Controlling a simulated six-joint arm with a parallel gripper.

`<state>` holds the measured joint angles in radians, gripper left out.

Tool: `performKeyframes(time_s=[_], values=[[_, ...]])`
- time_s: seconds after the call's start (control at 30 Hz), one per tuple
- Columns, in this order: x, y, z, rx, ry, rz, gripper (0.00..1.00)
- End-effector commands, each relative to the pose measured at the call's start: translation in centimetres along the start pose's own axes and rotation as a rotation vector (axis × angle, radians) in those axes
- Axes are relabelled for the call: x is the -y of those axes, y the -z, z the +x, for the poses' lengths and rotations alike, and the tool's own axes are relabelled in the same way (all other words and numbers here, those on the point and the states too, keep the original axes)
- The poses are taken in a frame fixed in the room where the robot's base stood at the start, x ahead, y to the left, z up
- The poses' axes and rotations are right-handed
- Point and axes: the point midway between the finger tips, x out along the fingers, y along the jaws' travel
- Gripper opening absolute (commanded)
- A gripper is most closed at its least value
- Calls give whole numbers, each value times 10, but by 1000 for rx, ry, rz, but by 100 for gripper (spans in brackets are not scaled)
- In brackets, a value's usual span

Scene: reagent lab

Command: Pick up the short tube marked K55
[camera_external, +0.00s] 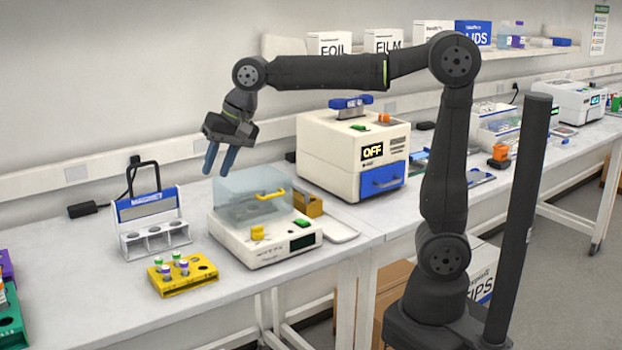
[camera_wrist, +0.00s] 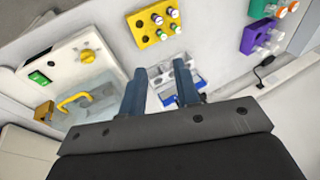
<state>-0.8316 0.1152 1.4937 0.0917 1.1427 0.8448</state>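Several short tubes with green, purple and white caps stand in a yellow rack (camera_external: 205,275) on the front of the bench; the rack also shows in the wrist view (camera_wrist: 140,27). I cannot read any marking, so I cannot tell which tube is K55. My gripper (camera_external: 218,169) is open and empty, its two blue fingers apart and pointing down. It hangs high above the bench, over the machine with the clear lid and up and behind the yellow rack. The fingers (camera_wrist: 160,66) also show apart in the wrist view.
The clear-lidded machine (camera_external: 262,246) stands right of the yellow rack. A white MAGNET rack (camera_external: 150,208) stands behind the rack. Green (camera_external: 12,325) and purple (camera_external: 6,265) racks with tubes are at the left edge. A cream machine reading OFF (camera_external: 330,160) is further right.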

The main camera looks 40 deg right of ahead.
Motion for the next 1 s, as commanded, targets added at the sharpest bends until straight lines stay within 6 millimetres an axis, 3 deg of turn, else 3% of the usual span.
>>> performKeyframes(time_s=[0.17,0.27,0.7,1.0], values=[[5,3,6,13,-18,-75,29],[13,8,17,44,-53,-225,29],[55,26,86,315,-168,-1139,29],[60,27,107,403,-167,-1359,29]])
